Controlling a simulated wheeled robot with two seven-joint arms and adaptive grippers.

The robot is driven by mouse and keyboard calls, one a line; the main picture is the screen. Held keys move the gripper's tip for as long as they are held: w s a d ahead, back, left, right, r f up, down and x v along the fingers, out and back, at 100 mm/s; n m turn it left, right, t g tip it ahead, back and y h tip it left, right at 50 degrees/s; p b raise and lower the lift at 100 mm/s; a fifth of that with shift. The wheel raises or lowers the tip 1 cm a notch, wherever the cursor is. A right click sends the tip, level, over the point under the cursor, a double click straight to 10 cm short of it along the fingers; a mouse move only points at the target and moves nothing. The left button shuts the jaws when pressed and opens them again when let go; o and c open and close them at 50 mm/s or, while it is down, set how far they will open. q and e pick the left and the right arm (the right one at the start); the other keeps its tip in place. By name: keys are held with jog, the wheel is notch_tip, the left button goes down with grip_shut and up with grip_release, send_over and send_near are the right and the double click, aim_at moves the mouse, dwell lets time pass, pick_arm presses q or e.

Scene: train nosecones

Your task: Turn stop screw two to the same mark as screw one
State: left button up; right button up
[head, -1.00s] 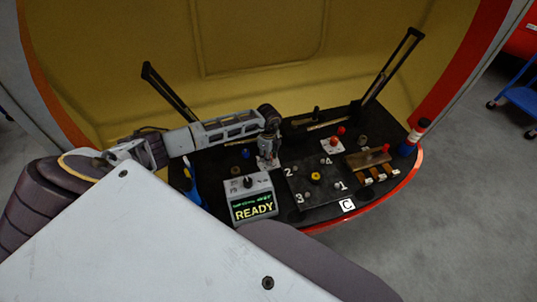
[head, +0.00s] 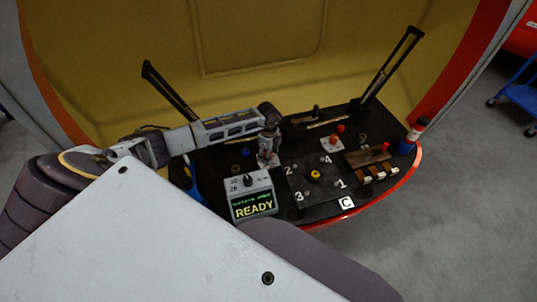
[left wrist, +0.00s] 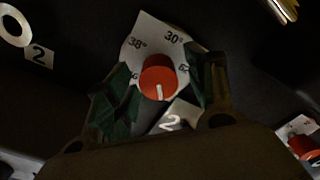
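In the left wrist view, a red screw knob (left wrist: 158,78) with a white pointer line stands on a white dial plate (left wrist: 146,32). The plate reads 38°, 30° and partly hidden figures at either side. The pointer line faces down the picture, towards a white label "2" (left wrist: 176,117). My left gripper (left wrist: 163,78) has its green-padded fingers on both sides of the knob; they look apart from it, with a narrow gap. In the head view, my left gripper (head: 268,150) points down over a white plate (head: 267,163). My right gripper is out of view.
Another red knob (left wrist: 303,146) on a white plate shows at the wrist view's right edge. In the head view, a READY display box (head: 250,196), a numbered panel (head: 315,190), a white plate with a red knob (head: 333,144) and a red-white-blue post (head: 413,137) crowd the black deck (head: 215,163).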

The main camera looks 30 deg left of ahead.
pick_arm(q)
notch_tip(320, 180, up, 12)
dwell(1.0)
jog(key=shift+f, duration=0.1)
dwell(0.5)
